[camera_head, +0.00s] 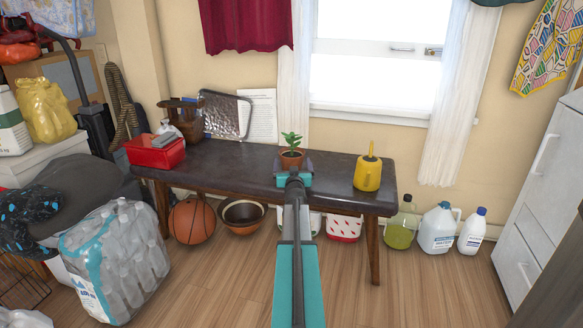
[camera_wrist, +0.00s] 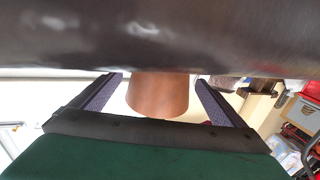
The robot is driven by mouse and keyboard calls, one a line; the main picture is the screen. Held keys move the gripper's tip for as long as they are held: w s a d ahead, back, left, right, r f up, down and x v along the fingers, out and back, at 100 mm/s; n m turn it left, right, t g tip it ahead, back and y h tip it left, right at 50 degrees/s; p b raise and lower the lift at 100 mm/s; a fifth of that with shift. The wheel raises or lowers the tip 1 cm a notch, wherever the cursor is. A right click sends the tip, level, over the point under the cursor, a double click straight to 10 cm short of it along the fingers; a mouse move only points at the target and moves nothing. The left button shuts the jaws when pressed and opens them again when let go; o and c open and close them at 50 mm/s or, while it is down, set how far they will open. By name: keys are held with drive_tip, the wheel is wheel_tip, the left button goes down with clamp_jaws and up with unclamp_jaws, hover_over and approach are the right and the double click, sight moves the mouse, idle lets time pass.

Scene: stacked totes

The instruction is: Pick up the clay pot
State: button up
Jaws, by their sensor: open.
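The clay pot (camera_head: 290,159) is small and orange-brown and holds a green plant (camera_head: 291,140). It stands upright on the dark bench (camera_head: 235,166), near the bench's middle. My gripper (camera_head: 293,167) is in front of the pot and partly hides its lower part. In the wrist view, where the scene appears upside down, the pot (camera_wrist: 158,94) sits between the two spread fingers of my gripper (camera_wrist: 158,82). Gaps show on both sides of the pot, so the fingers appear apart from it. The plant is not seen in the wrist view.
A yellow watering can (camera_head: 368,173) stands to the right on the bench. The bench top beside the pot is clear. A window (camera_head: 373,60) is behind.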

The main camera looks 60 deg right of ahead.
sight(292, 152)
drive_tip(key=shift+w+d, duration=0.3)
drive_tip(key=shift+d, duration=0.15)
idle(0.3)
drive_tip(key=shift+r, duration=0.1)
drive_tip(key=c, duration=1.4)
drive_tip(key=shift+r, duration=0.1)
drive_tip(key=shift+r+p, duration=1.4)
drive_tip(key=shift+r, duration=0.25)
drive_tip(key=shift+s+a+r+p, duration=0.1)
drive_tip(key=shift+r+p, duration=0.15)
drive_tip(key=shift+p, duration=0.05)
drive_tip(key=s+a+r+p, duration=0.1)
drive_tip(key=s+a+p, duration=0.6)
drive_tip(key=s, duration=0.6)
drive_tip(key=shift+a, duration=0.85)
